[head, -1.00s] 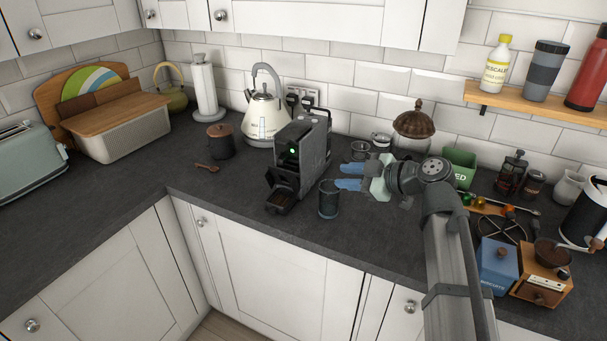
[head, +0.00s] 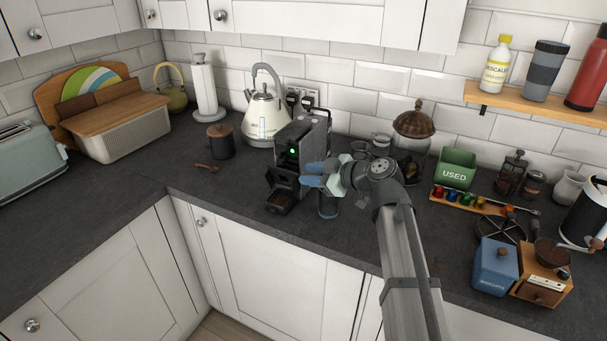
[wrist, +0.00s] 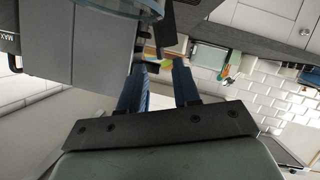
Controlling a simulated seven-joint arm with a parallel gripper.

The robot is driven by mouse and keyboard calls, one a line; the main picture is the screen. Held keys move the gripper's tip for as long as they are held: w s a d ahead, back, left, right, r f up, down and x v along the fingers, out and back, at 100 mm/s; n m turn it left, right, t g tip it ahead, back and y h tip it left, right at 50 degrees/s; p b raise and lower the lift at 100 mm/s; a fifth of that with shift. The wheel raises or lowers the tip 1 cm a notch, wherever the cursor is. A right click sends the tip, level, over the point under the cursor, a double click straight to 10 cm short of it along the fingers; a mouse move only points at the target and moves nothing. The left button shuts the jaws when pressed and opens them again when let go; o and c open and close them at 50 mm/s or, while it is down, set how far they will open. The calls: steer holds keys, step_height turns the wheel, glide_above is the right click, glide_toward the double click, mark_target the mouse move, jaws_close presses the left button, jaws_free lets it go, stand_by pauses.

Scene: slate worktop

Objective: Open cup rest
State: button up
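The grey coffee machine (head: 312,140) with a green light stands mid-counter, with its drip tray (head: 281,201) low at the front. A dark flap, which looks like the cup rest (head: 284,177), juts out tilted from its front, above the tray. My gripper (head: 305,175) is at the machine's right front side, fingertips close to the flap. In the wrist view its blue fingers (wrist: 159,75) are apart, with a small dark part near the tips; I cannot tell if they touch it. The machine's grey side (wrist: 105,45) fills the upper left there.
A kettle (head: 265,115) and a lidded pot (head: 221,141) are behind and left. A green USED bin (head: 457,168) and a capsule rack (head: 465,201) are to the right. The counter left of the machine is mostly clear.

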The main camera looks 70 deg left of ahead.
mark_target(297, 174)
steer(key=shift+x, duration=1.5)
jaws_close()
steer(key=shift+w, duration=0.1)
stand_by(0.3)
